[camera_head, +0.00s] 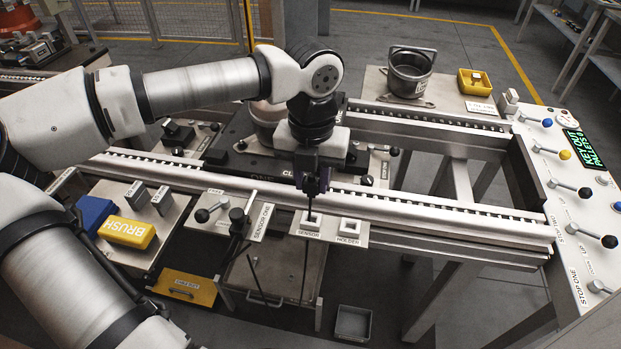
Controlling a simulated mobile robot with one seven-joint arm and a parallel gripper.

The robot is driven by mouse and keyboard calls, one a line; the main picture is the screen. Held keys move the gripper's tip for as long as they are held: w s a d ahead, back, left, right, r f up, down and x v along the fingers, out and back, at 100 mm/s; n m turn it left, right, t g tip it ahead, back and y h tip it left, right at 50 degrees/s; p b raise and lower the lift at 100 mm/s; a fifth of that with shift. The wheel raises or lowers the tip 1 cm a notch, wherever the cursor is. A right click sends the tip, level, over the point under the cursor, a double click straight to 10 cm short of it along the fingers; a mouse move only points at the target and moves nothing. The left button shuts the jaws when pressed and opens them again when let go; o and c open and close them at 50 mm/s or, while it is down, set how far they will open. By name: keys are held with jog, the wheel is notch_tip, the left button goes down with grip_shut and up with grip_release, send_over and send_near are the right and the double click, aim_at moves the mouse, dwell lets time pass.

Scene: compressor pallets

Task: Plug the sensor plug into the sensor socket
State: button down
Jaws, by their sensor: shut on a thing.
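My gripper (313,188) points down just above the front rail and is shut on the sensor plug (311,204), a thin dark piece mostly hidden by the fingers. The plug's lower end is over or at the sensor socket (311,224), a pale square block labelled SENSOR. I cannot tell whether the plug touches the socket or is inside it. A thin dark cable (305,262) hangs down in front of the socket plate.
A HOLDER block (351,227) sits right of the socket. Left of it stand a SENSOR ONE sign (262,222) and a black lever (238,217). A control panel (575,190) with knobs is at right. A grey bin (353,322) stands on the floor.

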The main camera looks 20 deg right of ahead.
aim_at(311, 176)
jog(key=shift+f+b, duration=0.15)
jog(key=shift+b, duration=0.35)
notch_tip(311, 176, down, 6)
jog(key=b, duration=0.5)
jog(key=shift+r, duration=0.2)
jog(key=shift+b, duration=0.9)
dwell(1.4)
jog(key=shift+f+b, duration=1.25)
jog(key=shift+f, duration=0.05)
jog(key=c, duration=1)
grip_release()
jog(key=shift+r, duration=0.1)
jog(key=shift+r, duration=0.1)
notch_tip(311, 176, up, 14)
jog(key=shift+f+p, duration=0.15)
jog(key=shift+p, duration=0.15)
